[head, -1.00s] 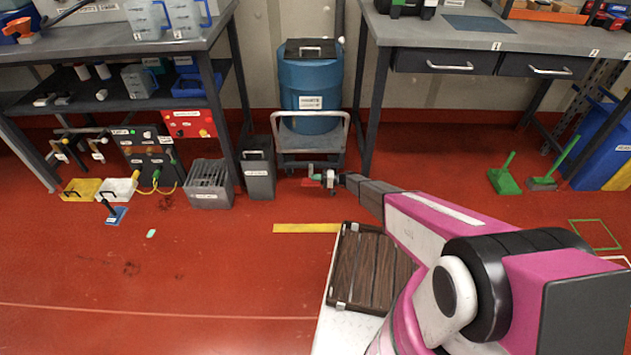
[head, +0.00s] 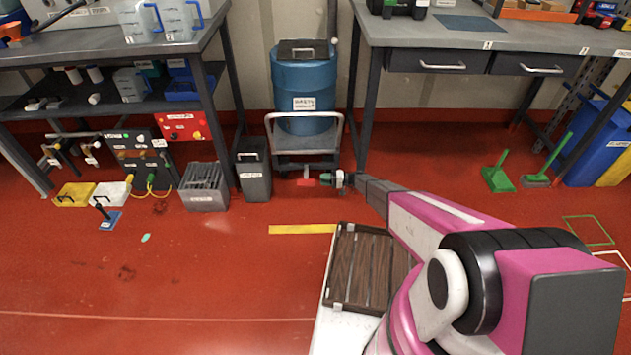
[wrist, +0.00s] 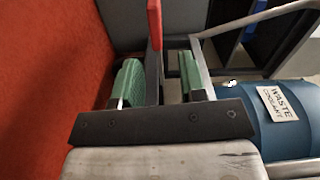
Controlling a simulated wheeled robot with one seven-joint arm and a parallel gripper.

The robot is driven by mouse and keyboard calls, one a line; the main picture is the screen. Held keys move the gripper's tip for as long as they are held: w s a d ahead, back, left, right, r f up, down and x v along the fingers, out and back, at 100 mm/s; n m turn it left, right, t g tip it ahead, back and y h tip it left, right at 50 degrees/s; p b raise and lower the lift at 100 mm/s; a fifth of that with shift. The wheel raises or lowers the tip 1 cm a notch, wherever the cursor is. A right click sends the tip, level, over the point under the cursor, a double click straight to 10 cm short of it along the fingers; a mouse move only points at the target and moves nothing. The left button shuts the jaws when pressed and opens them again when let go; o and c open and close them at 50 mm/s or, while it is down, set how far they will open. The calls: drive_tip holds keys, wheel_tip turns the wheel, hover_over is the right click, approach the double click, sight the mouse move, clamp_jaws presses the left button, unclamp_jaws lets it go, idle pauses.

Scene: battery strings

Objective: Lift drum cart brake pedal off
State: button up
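The drum cart (head: 341,140) stands between the two benches and carries a blue drum (head: 305,80); the drum's "waste coolant" label shows in the wrist view. The red brake pedal (head: 305,183) sits low at the cart's front, and its red end also shows in the wrist view (wrist: 155,22). My gripper (head: 326,180) is just to the right of the pedal in the head view. In the wrist view its two green-padded fingers (wrist: 160,82) are apart. The pedal's lever stands between them, with gaps on both sides. Whether the pedal is pressed down cannot be told.
A grey bin (head: 253,172) stands close left of the cart. A bench leg (head: 365,120) rises right of it. A brown slatted crate (head: 345,303) sits nearer, below my arm. Red floor with a yellow strip (head: 300,229) lies in front, mostly clear.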

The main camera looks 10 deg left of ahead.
drive_tip(key=shift+v, duration=1.85)
drive_tip(key=s+d+r+m+t+h, duration=0.1)
drive_tip(key=s+d+r+h, duration=0.5)
drive_tip(key=s+d+r, duration=0.3)
drive_tip(key=s+d+r+m+t+h, duration=0.1)
drive_tip(key=s+d+r+h, duration=0.4)
drive_tip(key=s+d+r, duration=0.5)
drive_tip(key=s+d+r+m+t+h, duration=0.2)
drive_tip(key=s+d+r+h, duration=0.4)
drive_tip(key=r, duration=1.5)
drive_tip(key=s+d, duration=0.4)
drive_tip(key=d, duration=0.4)
drive_tip(key=shift+d+h, duration=0.3)
drive_tip(key=shift+d, duration=0.05)
